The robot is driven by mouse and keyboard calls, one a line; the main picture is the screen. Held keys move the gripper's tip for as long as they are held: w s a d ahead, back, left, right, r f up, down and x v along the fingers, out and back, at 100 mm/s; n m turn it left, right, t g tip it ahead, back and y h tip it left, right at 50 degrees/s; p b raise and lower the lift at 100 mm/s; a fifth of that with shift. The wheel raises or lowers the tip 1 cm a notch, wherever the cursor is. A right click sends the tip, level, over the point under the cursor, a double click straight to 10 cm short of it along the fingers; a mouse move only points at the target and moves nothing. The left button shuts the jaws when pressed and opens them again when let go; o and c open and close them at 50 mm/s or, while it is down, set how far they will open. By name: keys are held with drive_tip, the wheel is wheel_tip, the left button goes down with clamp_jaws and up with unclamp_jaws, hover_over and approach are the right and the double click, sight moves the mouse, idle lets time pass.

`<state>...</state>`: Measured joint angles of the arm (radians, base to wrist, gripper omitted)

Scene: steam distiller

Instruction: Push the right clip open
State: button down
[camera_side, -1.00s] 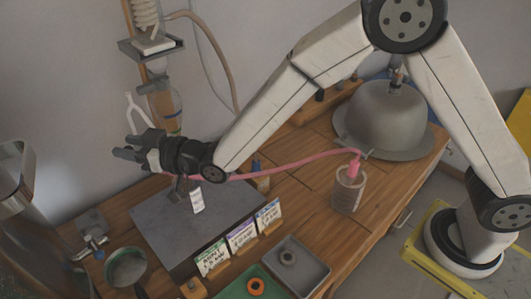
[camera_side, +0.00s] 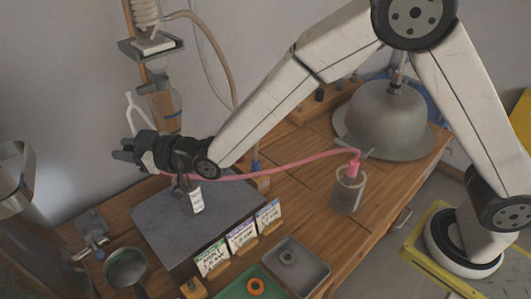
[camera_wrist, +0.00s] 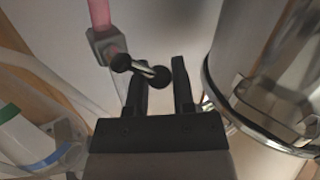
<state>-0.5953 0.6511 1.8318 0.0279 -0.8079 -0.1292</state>
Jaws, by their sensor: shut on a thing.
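In the side view my gripper (camera_side: 128,148) is at the left, above the grey block and in front of the glass column. In the wrist view my gripper (camera_wrist: 160,76) has its two dark fingers up, with a small gap between them. A short metal bar with round black ends (camera_wrist: 144,68) lies across the fingertips, one end in the gap. A grey clamp piece (camera_wrist: 105,42) sits beside it on a pink tube (camera_wrist: 99,12). I cannot tell for sure which part is the right clip, or whether it is open.
A large metal cylinder (camera_wrist: 235,65) stands close to the right of the fingers. A pink hose (camera_side: 290,162) runs across to a jar (camera_side: 348,190). Label cards (camera_side: 240,234) and a grey tray (camera_side: 293,268) are at the front. A metal dome (camera_side: 390,115) is at the back right.

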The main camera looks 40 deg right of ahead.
drive_tip(key=shift+d+f, duration=0.2)
drive_tip(key=shift+f, duration=0.15)
drive_tip(key=c, duration=0.8)
unclamp_jaws()
drive_tip(key=shift+a, duration=0.1)
drive_tip(key=shift+r, duration=0.1)
drive_tip(key=shift+s, duration=0.15)
drive_tip(key=shift+v, duration=3.75)
